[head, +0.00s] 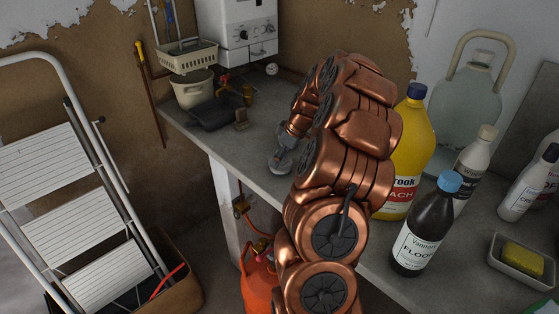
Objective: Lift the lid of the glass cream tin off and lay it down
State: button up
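My gripper (281,162), small and grey at the end of my copper arm, is low over or at the worktop's front edge, to the right of and nearer than the tin. It is apart from the tin. Its fingers are too small and partly hidden to read.
A dark flat object (215,114) and small brass pieces lie in front of the tin. A yellow bottle (412,145), a dark brown bottle (427,230), a glass demijohn (468,105) and a sponge dish (522,262) stand right. A stepladder (75,200) stands left; bare worktop (255,135) lies mid-left.

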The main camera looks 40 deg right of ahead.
jog(key=shift+r, duration=0.1)
grip_shut()
jog(key=shift+r, duration=0.1)
jog(key=shift+r+b, duration=0.35)
jog(key=shift+r, duration=0.5)
jog(key=shift+r+b, duration=0.3)
jog(key=shift+r, duration=2.1)
